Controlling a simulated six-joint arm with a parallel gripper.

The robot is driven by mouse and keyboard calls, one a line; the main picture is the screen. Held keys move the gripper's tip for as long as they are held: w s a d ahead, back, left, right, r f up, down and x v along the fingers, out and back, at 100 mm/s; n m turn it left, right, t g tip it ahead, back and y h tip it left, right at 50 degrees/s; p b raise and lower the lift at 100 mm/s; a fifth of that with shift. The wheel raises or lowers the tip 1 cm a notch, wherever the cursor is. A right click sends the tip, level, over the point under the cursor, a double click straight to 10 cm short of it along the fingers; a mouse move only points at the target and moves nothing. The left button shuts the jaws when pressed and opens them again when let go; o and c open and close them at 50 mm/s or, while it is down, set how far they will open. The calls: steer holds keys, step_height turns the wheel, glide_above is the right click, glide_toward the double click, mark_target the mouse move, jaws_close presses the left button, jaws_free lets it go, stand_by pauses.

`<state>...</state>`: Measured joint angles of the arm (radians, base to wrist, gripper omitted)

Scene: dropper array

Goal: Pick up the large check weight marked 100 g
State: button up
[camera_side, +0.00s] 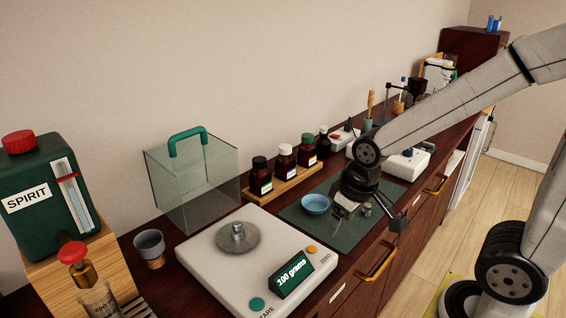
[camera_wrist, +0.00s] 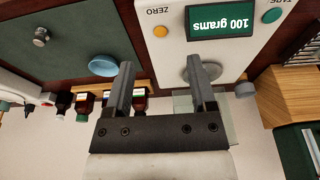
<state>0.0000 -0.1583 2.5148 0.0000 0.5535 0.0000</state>
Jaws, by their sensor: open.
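A grey metal weight with a knob (camera_side: 238,229) sits on the round pan of the white balance (camera_side: 205,256), whose display (camera_side: 291,274) reads 100 grams. Any marking on the weight is too small to read. In the wrist view the pan (camera_wrist: 212,72) is partly hidden behind the right-hand finger. My gripper (camera_wrist: 161,64) is open and empty. In the side view it hangs over the green mat, to the right of the balance and apart from the weight. A smaller metal weight (camera_side: 367,210) stands on the mat; it also shows in the wrist view (camera_wrist: 40,37).
A blue bowl (camera_side: 315,204) stands on the green mat (camera_side: 297,222). Behind the balance are a clear box with a green handle (camera_side: 190,180) and a rack of brown bottles (camera_side: 285,157). A grey cup (camera_side: 149,244) and a green spirit container (camera_side: 36,190) stand at left.

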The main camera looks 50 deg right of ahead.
steer(key=w+a+m+t+y, duration=0.1)
steer(key=w+a+m+y, duration=0.1)
steer(key=w+m+y, duration=1.5)
steer(key=m+h, duration=0.4)
steer(key=m, duration=0.1)
glide_toward(236, 223)
steer(key=shift+a+f+t, duration=0.15)
steer(key=shift+a+f, duration=0.05)
steer(key=shift+a, duration=0.35)
steer(key=shift+a+f+t, duration=0.15)
steer(key=shift+a, duration=0.35)
steer(key=shift+f, duration=0.3)
steer(key=shift+x, duration=3.9)
jaws_close()
